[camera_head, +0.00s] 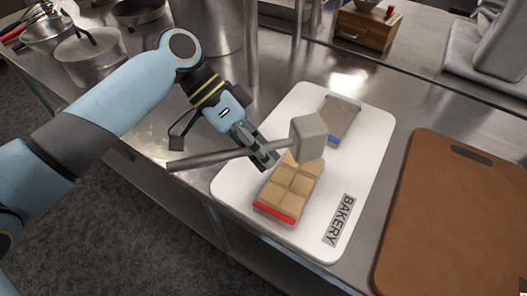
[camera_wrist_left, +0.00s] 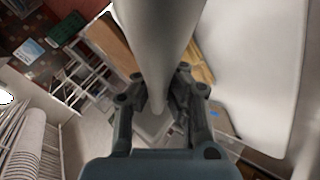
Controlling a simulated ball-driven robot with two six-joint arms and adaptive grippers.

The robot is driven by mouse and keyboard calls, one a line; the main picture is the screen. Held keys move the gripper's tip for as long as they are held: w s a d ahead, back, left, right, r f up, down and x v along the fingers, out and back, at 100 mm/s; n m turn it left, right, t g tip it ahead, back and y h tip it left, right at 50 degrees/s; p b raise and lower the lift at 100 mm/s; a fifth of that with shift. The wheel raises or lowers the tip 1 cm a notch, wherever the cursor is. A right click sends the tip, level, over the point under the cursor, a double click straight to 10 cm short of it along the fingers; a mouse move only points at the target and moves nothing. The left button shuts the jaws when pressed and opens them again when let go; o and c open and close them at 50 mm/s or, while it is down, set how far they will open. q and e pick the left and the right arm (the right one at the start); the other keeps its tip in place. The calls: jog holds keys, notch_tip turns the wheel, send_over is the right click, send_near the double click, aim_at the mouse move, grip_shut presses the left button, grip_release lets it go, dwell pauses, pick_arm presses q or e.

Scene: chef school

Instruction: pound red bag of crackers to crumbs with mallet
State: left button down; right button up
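My left gripper (camera_head: 264,158) is shut on the handle of a grey metal mallet (camera_head: 309,137). The handle (camera_wrist_left: 155,35) also runs between the fingers in the left wrist view. The mallet's block head covers the far end of the red bag of crackers (camera_head: 290,188) in the head view; I cannot tell whether it touches. This clear bag with a red strip lies on the white board marked BAKERY (camera_head: 376,140). Its square crackers look whole where visible. My right gripper is in neither view.
A second bag (camera_head: 341,112) with a blue strip lies at the board's far end. A brown cutting board (camera_head: 450,215) lies to the right. Metal pots (camera_head: 90,58) stand at the back left, a wooden box (camera_head: 366,27) at the back.

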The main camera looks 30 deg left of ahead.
aim_at(274, 179)
pick_arm(q)
notch_tip(274, 179, down, 2)
jog(key=shift+f+b, duration=0.25)
jog(key=shift+b, duration=0.45)
jog(key=shift+f, duration=0.2)
jog(key=shift+r, duration=0.1)
jog(key=shift+f, duration=0.2)
notch_tip(274, 179, up, 6)
jog(key=p, duration=0.5)
jog(key=shift+p, duration=0.4)
